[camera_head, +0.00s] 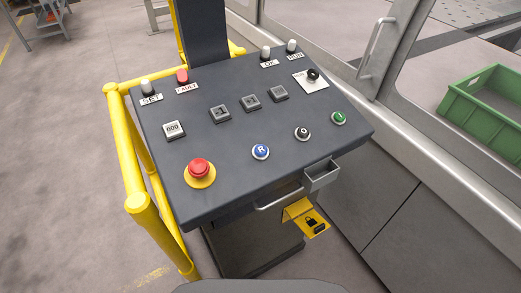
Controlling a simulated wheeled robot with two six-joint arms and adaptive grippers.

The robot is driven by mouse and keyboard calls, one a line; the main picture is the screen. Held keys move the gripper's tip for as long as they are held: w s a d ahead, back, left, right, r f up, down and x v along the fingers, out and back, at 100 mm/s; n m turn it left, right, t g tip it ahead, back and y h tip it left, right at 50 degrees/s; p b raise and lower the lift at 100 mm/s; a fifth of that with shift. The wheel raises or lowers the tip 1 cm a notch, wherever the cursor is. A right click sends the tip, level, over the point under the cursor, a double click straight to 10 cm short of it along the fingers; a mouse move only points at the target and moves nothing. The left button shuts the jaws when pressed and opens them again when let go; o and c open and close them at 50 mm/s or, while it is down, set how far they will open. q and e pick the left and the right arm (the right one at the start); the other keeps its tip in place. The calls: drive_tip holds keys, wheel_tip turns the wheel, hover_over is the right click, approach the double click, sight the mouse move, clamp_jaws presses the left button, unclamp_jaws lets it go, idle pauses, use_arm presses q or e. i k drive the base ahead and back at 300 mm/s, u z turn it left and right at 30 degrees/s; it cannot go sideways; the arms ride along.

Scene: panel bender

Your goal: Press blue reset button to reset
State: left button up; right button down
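The blue reset button (261,152), a round cap marked "R" in a pale ring, sits near the front middle of the dark grey sloped control panel (225,160). A red emergency stop (199,169) on a yellow disc is to its left. A black button (303,133) marked "O" and a green button (339,118) are to its right. Nothing covers the blue button. Neither of my grippers shows in the head view.
Yellow guard rails (130,150) stand along the panel's left side. A glazed machine enclosure (400,120) stands at the right, with a green crate (487,112) behind the glass.

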sight(259, 150)
drive_tip(key=z, duration=2.45)
drive_tip(key=k, duration=1.25)
drive_tip(key=u, duration=1.9)
drive_tip(key=i, duration=0.55)
